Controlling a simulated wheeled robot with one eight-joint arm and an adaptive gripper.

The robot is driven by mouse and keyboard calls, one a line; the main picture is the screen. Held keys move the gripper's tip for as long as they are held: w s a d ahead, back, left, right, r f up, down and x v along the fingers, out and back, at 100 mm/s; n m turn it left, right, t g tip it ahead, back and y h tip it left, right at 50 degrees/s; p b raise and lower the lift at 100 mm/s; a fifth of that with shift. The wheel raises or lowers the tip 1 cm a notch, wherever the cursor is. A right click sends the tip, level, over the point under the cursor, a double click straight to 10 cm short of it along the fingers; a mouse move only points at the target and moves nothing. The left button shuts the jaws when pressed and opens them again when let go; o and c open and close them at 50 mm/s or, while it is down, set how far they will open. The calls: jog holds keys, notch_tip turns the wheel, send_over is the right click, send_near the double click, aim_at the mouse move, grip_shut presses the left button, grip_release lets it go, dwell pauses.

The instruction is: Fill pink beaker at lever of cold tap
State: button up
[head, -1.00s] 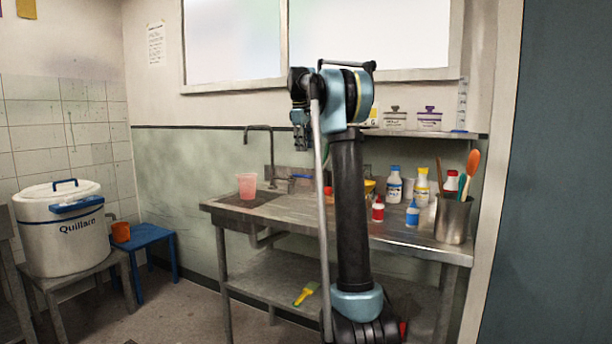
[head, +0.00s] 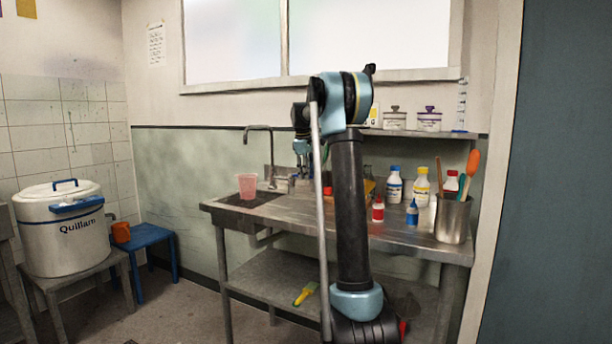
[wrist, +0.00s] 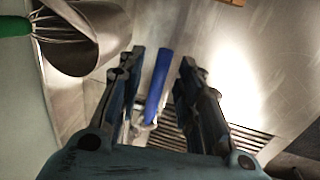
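The translucent pink beaker (head: 247,187) stands upright on the sink's drain area, below the spout of the tall grey tap (head: 271,158). My gripper (head: 303,166) points down at the right side of the tap. In the wrist view the gripper (wrist: 160,62) is open, its two dark fingers on either side of a blue lever (wrist: 158,85). I cannot tell if either finger touches the lever. The beaker is out of the wrist view. In the head view my gripper hides most of the lever.
Several bottles (head: 395,184) and a metal utensil pot (head: 452,220) stand at the right of the steel counter (head: 330,225). The counter's front is mostly clear.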

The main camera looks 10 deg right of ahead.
grip_shut()
jog(key=shift+s+a+m, duration=0.4)
jog(key=shift+s+m, duration=0.05)
jog(key=shift+m, duration=0.45)
grip_release()
notch_tip(320, 180, up, 12)
jog(key=s+a, duration=0.1)
jog(key=shift+s+a+f, duration=0.15)
jog(key=shift+s+a, duration=0.1)
jog(key=shift+a, duration=0.1)
